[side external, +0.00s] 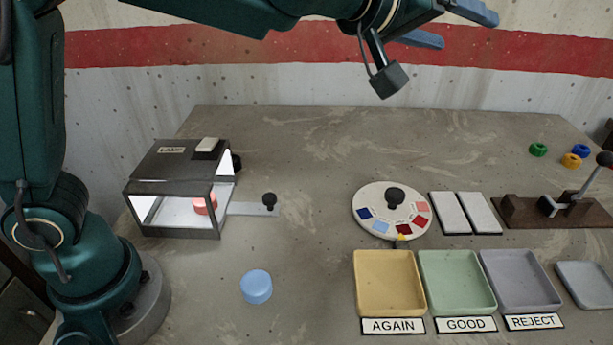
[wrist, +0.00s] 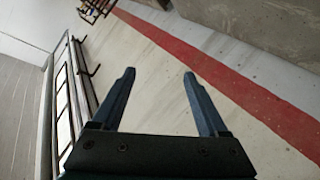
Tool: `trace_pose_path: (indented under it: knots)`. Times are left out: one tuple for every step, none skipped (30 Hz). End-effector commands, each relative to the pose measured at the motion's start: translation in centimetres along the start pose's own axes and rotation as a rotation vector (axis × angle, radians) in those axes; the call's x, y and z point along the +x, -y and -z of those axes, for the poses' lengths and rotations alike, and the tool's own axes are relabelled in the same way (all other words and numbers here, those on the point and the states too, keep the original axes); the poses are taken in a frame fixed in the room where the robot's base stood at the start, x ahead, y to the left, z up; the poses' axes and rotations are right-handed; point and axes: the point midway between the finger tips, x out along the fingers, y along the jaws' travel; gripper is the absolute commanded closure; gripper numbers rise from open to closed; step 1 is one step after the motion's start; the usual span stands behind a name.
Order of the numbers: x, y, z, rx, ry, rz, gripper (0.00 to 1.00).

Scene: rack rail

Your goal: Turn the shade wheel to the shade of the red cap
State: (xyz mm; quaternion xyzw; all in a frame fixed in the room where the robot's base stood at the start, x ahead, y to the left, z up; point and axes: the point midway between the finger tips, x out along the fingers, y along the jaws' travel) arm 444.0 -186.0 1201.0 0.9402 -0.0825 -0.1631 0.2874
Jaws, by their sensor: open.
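The shade wheel (side external: 376,213) is a round white dial with a black knob (side external: 395,198) at its middle. Blue and red colour patches run around its front half. A small yellow mark (side external: 401,237) shows at its front edge. The red cap (side external: 203,203) is inside the lit lamp box (side external: 170,163), partly hidden by the box frame. It looks light red there. My gripper (wrist: 158,98) is open and empty in the wrist view, facing the wall. In the side view it is high above the table at the top, partly cut off.
A blue cap (side external: 257,286) lies on the table in front of the box. A handle (side external: 269,202) sticks out from the box. Yellow, green and grey trays stand front right. White plates (side external: 465,213), a lever (side external: 604,160) and coloured rings (side external: 571,160) are at right. The back middle is clear.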

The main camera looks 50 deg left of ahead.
Motion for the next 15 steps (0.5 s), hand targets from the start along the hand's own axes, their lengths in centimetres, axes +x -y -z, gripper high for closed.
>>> trace_pose_path:
  knots:
    - [0.7,-1.0,-1.8,0.021,0.084,-0.036,0.23]
    - [1.0,-1.4,-3.0,0.036,0.139,-0.052,0.23]
    - [1.3,-1.7,-4.7,0.06,0.214,-0.062,0.23]
    - [1.6,-1.6,-5.9,0.079,0.269,-0.062,0.23]
    - [1.7,-1.4,-7.2,0.1,0.323,-0.056,0.23]
    - [1.9,-0.8,-8.8,0.13,0.396,-0.036,0.23]
    - [2.1,-0.1,-9.9,0.153,0.448,-0.014,0.23]
    - [2.2,0.8,-10.9,0.177,0.498,0.015,0.23]
    - [2.3,2.2,-12.2,0.208,0.561,0.063,0.23]
    - [2.4,3.5,-13.0,0.232,0.604,0.105,0.23]
    - [2.4,4.8,-13.7,0.255,0.643,0.15,0.23]
    - [2.5,6.7,-14.4,0.285,0.689,0.215,0.23]
    - [2.5,8.1,-14.9,0.307,0.717,0.266,0.23]
    - [2.5,9.6,-15.2,0.327,0.742,0.317,0.23]
    - [2.6,11.3,-15.5,0.353,0.766,0.378,0.23]
